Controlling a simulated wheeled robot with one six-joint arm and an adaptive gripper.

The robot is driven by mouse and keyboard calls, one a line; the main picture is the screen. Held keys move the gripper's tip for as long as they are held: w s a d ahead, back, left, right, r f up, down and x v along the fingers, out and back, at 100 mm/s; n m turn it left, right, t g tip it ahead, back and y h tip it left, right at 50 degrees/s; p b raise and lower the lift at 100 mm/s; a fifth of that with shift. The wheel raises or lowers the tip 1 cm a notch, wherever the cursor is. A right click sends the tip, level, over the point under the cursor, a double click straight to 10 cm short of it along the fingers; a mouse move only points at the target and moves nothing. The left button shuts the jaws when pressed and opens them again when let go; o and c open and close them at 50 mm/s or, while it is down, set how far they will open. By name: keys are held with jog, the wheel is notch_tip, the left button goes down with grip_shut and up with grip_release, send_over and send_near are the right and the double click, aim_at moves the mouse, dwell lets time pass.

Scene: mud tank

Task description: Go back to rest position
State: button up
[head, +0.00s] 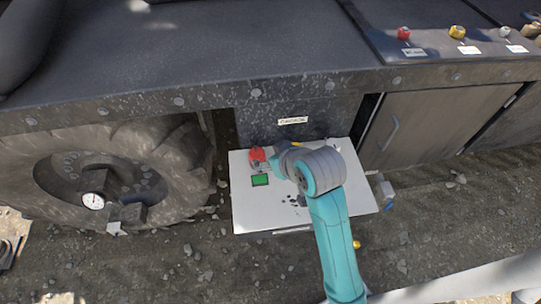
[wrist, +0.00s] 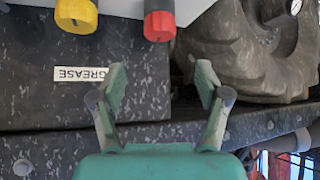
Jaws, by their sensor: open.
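My gripper (wrist: 161,82) shows in the wrist view with its two green fingers spread apart and nothing between them. The fingers point toward the dark wall with the upside-down GREASE label (wrist: 81,74). A red knob (wrist: 159,22) and a yellow knob (wrist: 76,16) lie beyond the fingertips at the top of the wrist view. The red knob also shows in the head view (head: 257,154), left of my wrist.
A big tyre (head: 180,165) with a gauge (head: 93,201) stands left of the panel. A dark ledge (head: 200,50) overhangs behind it, with red and yellow knobs (head: 457,32) at upper right. A cabinet door (head: 425,120) is to the right. Gravel ground (head: 180,265) lies in front.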

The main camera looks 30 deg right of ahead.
jog(key=shift+f, duration=0.1)
jog(key=shift+m+t, duration=0.3)
jog(key=shift+t, duration=0.4)
jog(key=s+f, duration=0.7)
jog(key=shift+a, duration=0.2)
jog(key=shift+t+h, duration=0.3)
jog(key=shift+t, duration=0.3)
jog(key=s, duration=0.2)
jog(key=s+f, duration=0.1)
jog(key=s, duration=0.2)
jog(key=s+f, duration=0.1)
jog(key=s, duration=0.1)
jog(key=shift+s+f, duration=0.25)
jog(key=shift+s, duration=0.05)
jog(key=s+r+t, duration=0.1)
jog(key=s+r, duration=0.2)
jog(key=s, duration=0.7)
jog(key=s+r+t, duration=0.2)
jog(key=s+r, duration=0.1)
jog(key=s, duration=0.7)
jog(key=shift+a, duration=0.2)
